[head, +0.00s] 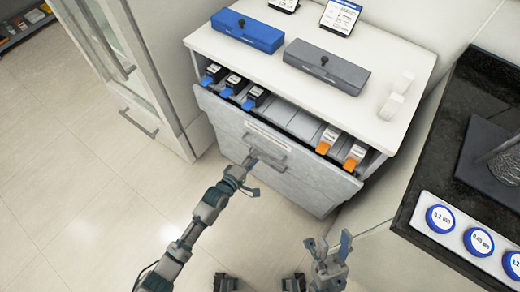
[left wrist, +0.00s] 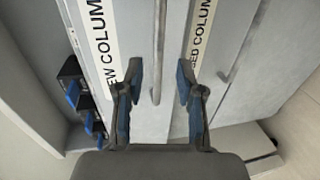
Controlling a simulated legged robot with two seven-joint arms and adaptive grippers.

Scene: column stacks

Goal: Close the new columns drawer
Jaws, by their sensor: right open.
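The new columns drawer (head: 222,112) is pulled out of the white cabinet. Several boxes with blue ends (head: 232,84) sit in its left part, and boxes with orange ends (head: 328,139) in its right part. My left gripper (head: 252,172) is in front of the drawer face. In the left wrist view the fingers of my left gripper (left wrist: 158,80) are apart, with the drawer handle (left wrist: 157,60) running between them. Contact with it cannot be told. The label (left wrist: 100,40) partly reads "EW COLUM". My right gripper (head: 328,246) is open and empty, away from the drawer.
A second drawer labelled "ED COLUMN" (left wrist: 200,40) lies below. A blue case (head: 247,32) and a grey case (head: 326,67) stand on the cabinet top (head: 385,45). A dark counter (head: 475,105) is at the right, a tall cabinet (head: 150,85) at the left. The floor (head: 80,190) is clear.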

